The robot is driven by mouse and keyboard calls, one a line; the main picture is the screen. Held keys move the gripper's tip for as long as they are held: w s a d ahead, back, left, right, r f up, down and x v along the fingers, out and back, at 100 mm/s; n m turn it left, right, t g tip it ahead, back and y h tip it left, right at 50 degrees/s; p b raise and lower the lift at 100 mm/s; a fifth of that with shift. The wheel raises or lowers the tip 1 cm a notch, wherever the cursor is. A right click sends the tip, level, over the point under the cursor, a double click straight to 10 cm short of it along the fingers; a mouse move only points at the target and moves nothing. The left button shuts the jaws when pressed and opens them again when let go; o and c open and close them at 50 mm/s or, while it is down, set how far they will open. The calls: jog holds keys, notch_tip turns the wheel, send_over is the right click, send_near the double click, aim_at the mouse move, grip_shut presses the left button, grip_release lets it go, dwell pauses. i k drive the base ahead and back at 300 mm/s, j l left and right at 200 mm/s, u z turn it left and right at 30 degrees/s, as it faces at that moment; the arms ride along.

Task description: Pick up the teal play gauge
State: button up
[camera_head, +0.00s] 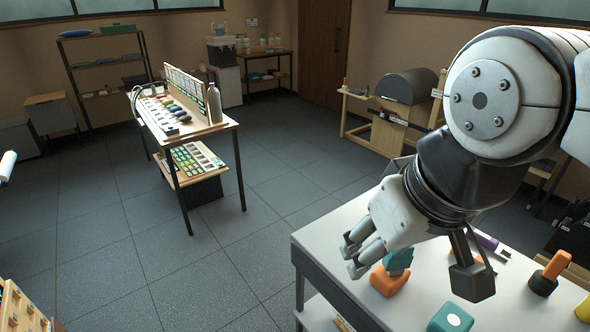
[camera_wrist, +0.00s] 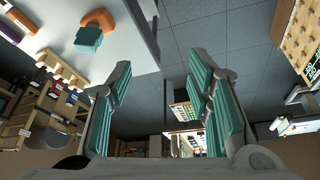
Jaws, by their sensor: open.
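A teal piece (camera_head: 398,261) shows just right of my gripper in the head view, at an orange rounded piece (camera_head: 388,281) on the white-topped table. In the wrist view a teal block (camera_wrist: 89,37) overlaps the orange piece (camera_wrist: 101,19) at upper left. Another teal block with a white dot (camera_head: 450,319) lies nearer the table's front. I cannot tell for sure which teal thing is the play gauge. My gripper (camera_head: 353,257) is open and empty, near the table's left edge; its teal-padded fingers spread apart in the wrist view (camera_wrist: 160,82).
The white table (camera_head: 330,240) also carries a black-and-orange handled tool (camera_head: 549,273) and a purple item (camera_head: 489,242). A wooden display bench (camera_head: 215,128) stands across open grey floor (camera_head: 200,265). A wooden rack (camera_wrist: 60,70) lies left in the wrist view.

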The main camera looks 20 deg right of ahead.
aim_at(396, 266)
jog(key=u, duration=0.6)
jog(key=i, duration=3.5)
jog(key=i+z, duration=0.2)
jog(key=z, duration=0.25)
jog(key=i+j+z, duration=0.15)
jog(key=z, duration=0.25)
jog(key=i+j+z, duration=0.15)
jog(key=z, duration=3.95)
